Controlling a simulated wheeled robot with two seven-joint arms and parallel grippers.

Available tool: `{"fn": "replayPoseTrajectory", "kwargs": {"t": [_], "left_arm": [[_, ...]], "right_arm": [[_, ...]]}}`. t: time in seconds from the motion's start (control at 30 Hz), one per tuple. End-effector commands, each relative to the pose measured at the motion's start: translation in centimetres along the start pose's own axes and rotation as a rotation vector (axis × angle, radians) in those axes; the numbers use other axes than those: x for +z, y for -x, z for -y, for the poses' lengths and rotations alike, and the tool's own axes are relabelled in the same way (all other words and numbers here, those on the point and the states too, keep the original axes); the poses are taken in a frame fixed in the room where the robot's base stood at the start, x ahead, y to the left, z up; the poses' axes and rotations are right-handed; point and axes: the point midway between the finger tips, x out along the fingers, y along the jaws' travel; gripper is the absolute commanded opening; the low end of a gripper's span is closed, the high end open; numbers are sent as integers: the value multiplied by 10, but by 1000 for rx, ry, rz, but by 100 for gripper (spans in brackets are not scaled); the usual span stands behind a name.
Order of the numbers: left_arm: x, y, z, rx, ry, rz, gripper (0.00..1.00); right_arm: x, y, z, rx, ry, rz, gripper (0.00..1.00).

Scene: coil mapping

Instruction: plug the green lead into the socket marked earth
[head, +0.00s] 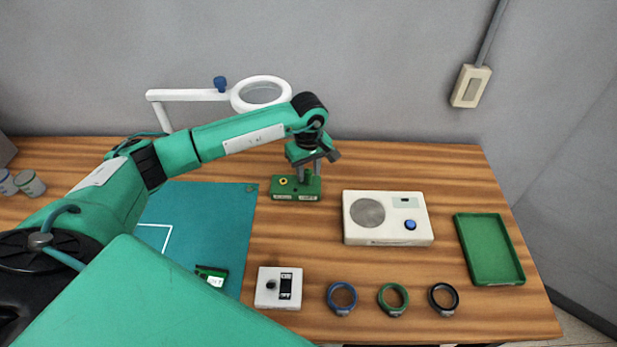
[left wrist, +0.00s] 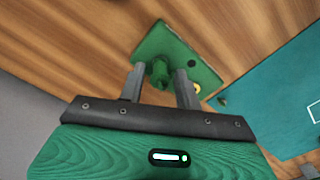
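A small green block (head: 281,194) with pale labels on its front stands on the table below my left gripper. A yellow ring-shaped socket (head: 283,181) is on its left part; the label words are too small to read. A short green plug-like piece (head: 308,175) stands upright on its right part; it also shows in the left wrist view (left wrist: 160,72). My left gripper (head: 309,168) points down with its fingers on either side of this piece, with slim gaps showing. No trailing cable is clear. My right gripper is not in view.
A white box with a blue knob (head: 388,218), a green tray (head: 491,249) and a white switch box (head: 279,287) lie to the right and front. Blue (head: 342,298), green (head: 393,299) and black (head: 444,299) rings line the front. A magnifier lamp (head: 261,93) stands behind.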

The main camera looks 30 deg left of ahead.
Motion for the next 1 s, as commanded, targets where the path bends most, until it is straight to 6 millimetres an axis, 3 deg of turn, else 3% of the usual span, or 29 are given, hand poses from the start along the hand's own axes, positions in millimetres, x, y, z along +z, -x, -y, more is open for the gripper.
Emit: {"fn": "replayPoseTrajectory", "kwargs": {"t": [0.03,0.17,0.27,0.3,0.4,1.0], "left_arm": [[0,0,0,0,0,0,24],[0,0,0,0,0,0,0],[0,0,0,0,0,0,0],[0,0,0,0,0,0,15],[0,0,0,0,0,0,0],[0,11,0,1,0,1,0]], "right_arm": [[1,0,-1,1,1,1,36],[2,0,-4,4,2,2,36],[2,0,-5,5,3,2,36],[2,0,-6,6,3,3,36],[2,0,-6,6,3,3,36],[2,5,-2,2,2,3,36]]}}
